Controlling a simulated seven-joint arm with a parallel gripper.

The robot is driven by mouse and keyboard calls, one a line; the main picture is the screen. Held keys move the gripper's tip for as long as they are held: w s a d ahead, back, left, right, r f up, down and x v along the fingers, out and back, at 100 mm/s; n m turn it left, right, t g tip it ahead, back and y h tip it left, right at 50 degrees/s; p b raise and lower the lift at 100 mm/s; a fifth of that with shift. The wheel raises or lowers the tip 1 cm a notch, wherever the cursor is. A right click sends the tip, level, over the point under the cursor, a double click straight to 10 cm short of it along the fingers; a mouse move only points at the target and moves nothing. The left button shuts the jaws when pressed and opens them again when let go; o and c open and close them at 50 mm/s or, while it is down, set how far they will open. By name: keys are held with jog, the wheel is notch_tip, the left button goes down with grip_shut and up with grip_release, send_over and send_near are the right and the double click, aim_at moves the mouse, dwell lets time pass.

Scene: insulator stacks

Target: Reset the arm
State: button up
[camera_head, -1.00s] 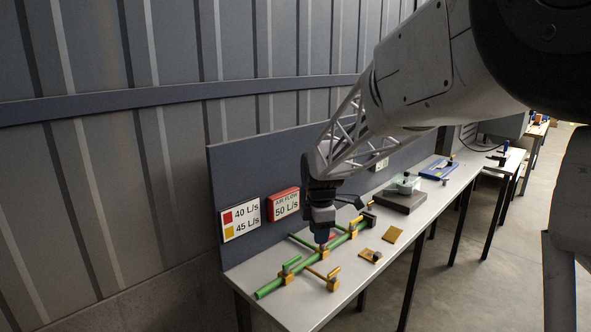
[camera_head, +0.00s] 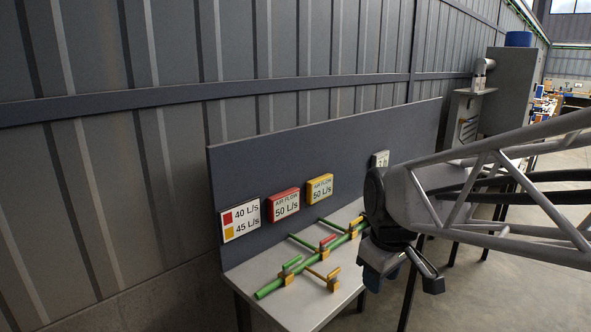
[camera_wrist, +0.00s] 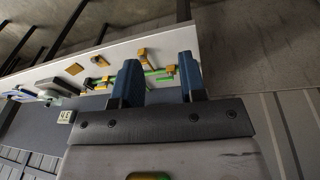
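My gripper (camera_head: 402,272) is at the right of the head view, in front of the table's front edge and clear of the pipes. In the wrist view my gripper (camera_wrist: 159,85) shows two blue fingers standing well apart, with nothing held between them. A green pipe assembly (camera_head: 266,290) with yellow fittings and red and green handles lies on the table. Part of this assembly (camera_wrist: 150,72) also shows beyond the fingers in the wrist view. My arm hides the right part of the table in the head view.
The grey table (camera_head: 245,272) stands against a dark panel (camera_head: 235,175). The panel carries a white sign (camera_head: 240,219), a red air flow box (camera_head: 284,205) and a yellow one (camera_head: 319,188). Loose yellow pieces (camera_wrist: 75,69) lie on the table. Open floor lies in front of the table.

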jog(key=s+d+f+m, duration=0.1)
jog(key=s+m, duration=0.2)
jog(key=s, duration=0.4)
jog(key=s+d+f+m, duration=0.1)
jog(key=s+m, duration=0.3)
jog(key=s, duration=0.2)
jog(key=shift+s+d+f+t, duration=0.25)
jog(key=shift+s+d+t, duration=0.05)
jog(key=shift+s+d, duration=0.1)
